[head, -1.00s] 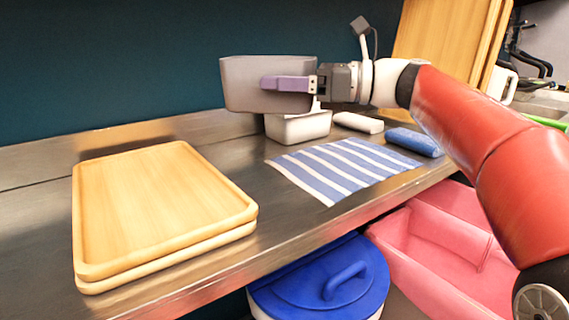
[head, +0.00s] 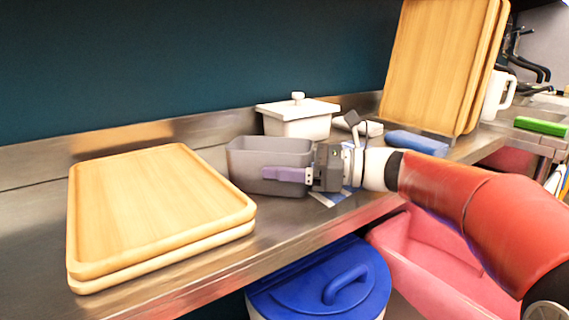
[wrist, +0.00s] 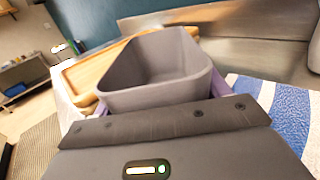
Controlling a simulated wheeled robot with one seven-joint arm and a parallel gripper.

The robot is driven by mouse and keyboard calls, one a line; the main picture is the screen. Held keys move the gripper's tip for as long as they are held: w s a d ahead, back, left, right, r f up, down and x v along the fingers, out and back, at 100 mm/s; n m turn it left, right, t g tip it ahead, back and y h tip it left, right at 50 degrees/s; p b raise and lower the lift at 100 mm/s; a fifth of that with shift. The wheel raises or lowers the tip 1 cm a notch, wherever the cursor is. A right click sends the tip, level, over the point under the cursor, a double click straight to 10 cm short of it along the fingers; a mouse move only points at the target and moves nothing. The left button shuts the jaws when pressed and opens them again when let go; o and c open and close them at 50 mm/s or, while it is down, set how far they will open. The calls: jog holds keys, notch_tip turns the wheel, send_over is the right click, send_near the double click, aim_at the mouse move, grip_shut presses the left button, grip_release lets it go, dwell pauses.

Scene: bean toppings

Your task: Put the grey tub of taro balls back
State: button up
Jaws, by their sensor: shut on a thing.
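The grey tub (head: 270,150) is upright, low over the steel counter, between the stacked wooden trays and the striped cloth. I cannot tell if its base touches the counter. My gripper (head: 283,174) comes from the right and is shut on the tub, with purple fingers along its sides. In the wrist view the tub (wrist: 155,97) sits between the fingers. Its inner walls show, but no taro balls can be seen in it.
Stacked wooden trays (head: 150,205) lie left of the tub. A white lidded container (head: 297,122) stands behind it. A blue-and-white striped cloth (head: 330,197) lies partly behind my gripper. Below the counter's front edge are a blue-lidded bin (head: 310,280) and a pink crate (head: 430,265).

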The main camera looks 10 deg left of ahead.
jog(key=shift+f, duration=0.3)
jog(key=o, duration=1.1)
jog(key=shift+r, duration=0.3)
jog(key=d, duration=0.8)
jog(key=w+d, duration=0.1)
jog(key=d, duration=0.3)
